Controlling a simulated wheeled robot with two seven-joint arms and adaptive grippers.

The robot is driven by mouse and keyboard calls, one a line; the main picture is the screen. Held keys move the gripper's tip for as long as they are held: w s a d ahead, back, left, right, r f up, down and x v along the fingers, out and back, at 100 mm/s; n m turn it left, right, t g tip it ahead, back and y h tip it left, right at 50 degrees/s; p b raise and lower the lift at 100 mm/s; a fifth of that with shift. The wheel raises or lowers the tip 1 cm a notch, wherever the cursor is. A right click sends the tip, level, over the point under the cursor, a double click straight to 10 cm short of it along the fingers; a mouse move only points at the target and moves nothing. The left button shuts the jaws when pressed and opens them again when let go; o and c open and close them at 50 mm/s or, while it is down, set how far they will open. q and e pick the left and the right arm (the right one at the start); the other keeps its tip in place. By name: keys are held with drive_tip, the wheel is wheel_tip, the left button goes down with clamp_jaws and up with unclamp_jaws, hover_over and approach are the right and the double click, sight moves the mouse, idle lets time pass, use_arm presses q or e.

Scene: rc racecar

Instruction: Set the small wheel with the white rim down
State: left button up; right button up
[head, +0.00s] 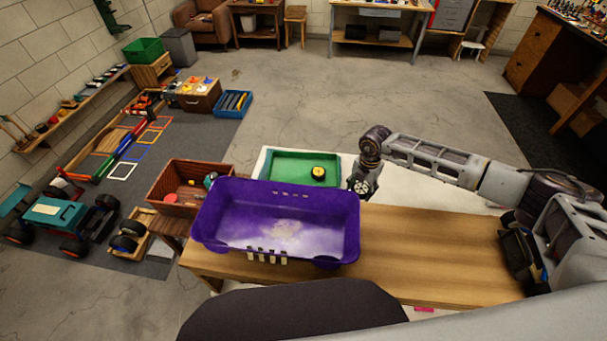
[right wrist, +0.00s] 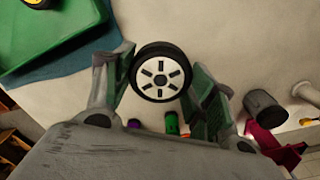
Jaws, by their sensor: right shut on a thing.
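The small wheel with the white rim (head: 363,187) is in my right gripper, just right of the green tray (head: 275,165). In the right wrist view the wheel (right wrist: 160,72) has a black tyre, and its white spoked face shows between the two fingers. My right gripper (right wrist: 166,80) is shut on it. Pale surface shows behind the wheel there; I cannot tell the gap beneath it. A wheel with a yellow rim (head: 319,173) lies in the green tray.
An empty purple crate (head: 350,228) stands on the wooden bench (head: 430,245), in front of the green tray. A brown wooden box (head: 165,185) with small parts is at the left. Pale surface (head: 430,192) lies under my right arm.

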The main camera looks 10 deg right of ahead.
sight(358, 188)
drive_tip(key=n, duration=0.3)
drive_tip(key=r+n, duration=0.1)
drive_tip(key=n, duration=0.1)
drive_tip(key=shift+s+a+n, duration=0.3)
drive_tip(key=shift+a, duration=0.05)
drive_tip(key=n, duration=0.3)
drive_tip(key=r+n, duration=0.1)
drive_tip(key=n, duration=0.1)
drive_tip(key=shift+s+a+n, duration=0.3)
drive_tip(key=shift+a, duration=0.05)
drive_tip(key=n, duration=0.4)
drive_tip(key=r+n, duration=0.1)
drive_tip(key=n, duration=0.1)
drive_tip(key=shift+s+a, duration=0.35)
drive_tip(key=shift+s, duration=0.05)
drive_tip(key=n, duration=0.3)
drive_tip(key=r+n, duration=0.1)
drive_tip(key=n, duration=0.1)
drive_tip(key=shift+s+a+n, duration=0.3)
drive_tip(key=shift+s, duration=0.1)
drive_tip(key=shift+s+a+r+n, duration=0.3)
drive_tip(key=shift+s+r+n, duration=0.25)
drive_tip(key=shift+n, duration=3)
drive_tip(key=shift+s+a+r+n, duration=0.4)
drive_tip(key=shift+s+n, duration=0.3)
drive_tip(key=shift+n, duration=2.8)
drive_tip(key=shift+s+a+r+n, duration=0.25)
drive_tip(key=shift+s+r+n, duration=0.35)
drive_tip(key=shift+n, duration=2.95)
